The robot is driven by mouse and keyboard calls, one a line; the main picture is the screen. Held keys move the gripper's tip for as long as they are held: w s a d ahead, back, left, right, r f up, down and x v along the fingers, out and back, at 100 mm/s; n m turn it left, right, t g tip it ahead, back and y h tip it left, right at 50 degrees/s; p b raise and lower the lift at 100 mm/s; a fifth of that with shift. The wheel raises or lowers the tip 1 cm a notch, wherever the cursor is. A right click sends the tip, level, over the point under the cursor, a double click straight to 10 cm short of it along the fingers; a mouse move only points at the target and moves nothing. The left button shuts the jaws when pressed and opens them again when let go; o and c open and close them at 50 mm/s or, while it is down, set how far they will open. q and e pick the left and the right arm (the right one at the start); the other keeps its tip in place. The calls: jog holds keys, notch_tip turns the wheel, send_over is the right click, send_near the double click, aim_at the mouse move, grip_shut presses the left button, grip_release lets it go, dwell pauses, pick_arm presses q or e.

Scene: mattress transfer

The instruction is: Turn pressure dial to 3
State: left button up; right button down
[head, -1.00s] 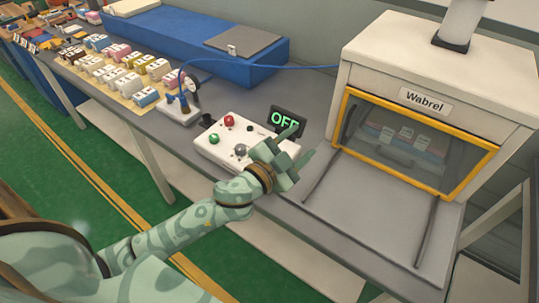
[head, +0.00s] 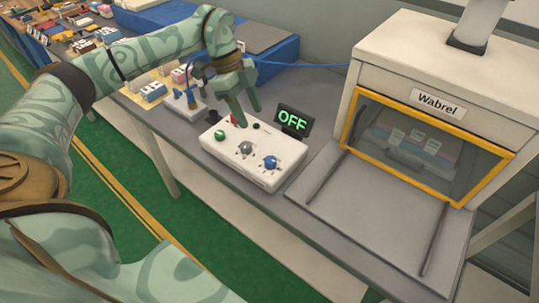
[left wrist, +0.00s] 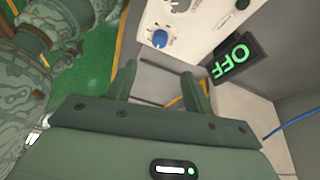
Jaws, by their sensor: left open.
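A white control box (head: 225,158) lies on the grey bench with a grey dial (head: 246,148) and a blue dial (head: 270,162) on its top. I cannot read which one is labelled pressure, nor the dial settings. A green button (head: 219,135) and a partly hidden red button sit behind. The black display (head: 292,121) at its back reads OFF in green. My left gripper (head: 246,109) is open and empty, pointing down over the back edge of the box, apart from both dials. In the left wrist view the blue dial (left wrist: 160,38) shows beyond the open fingers (left wrist: 161,92). My right gripper is not in view.
A press labelled Wabrel (head: 440,105) with a yellow-framed window stands to the right, a grey plate before it. A small gauge stand (head: 186,105) with a blue hose stands left of the box, near my left arm. A blue mattress-like block lies behind.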

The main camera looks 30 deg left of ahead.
aim_at(270, 159)
pick_arm(q)
jog(key=b+x, duration=0.2)
jog(key=x, duration=1.2)
jog(key=shift+d+f, duration=0.15)
jog(key=shift+d, duration=0.1)
jog(key=c, duration=1)
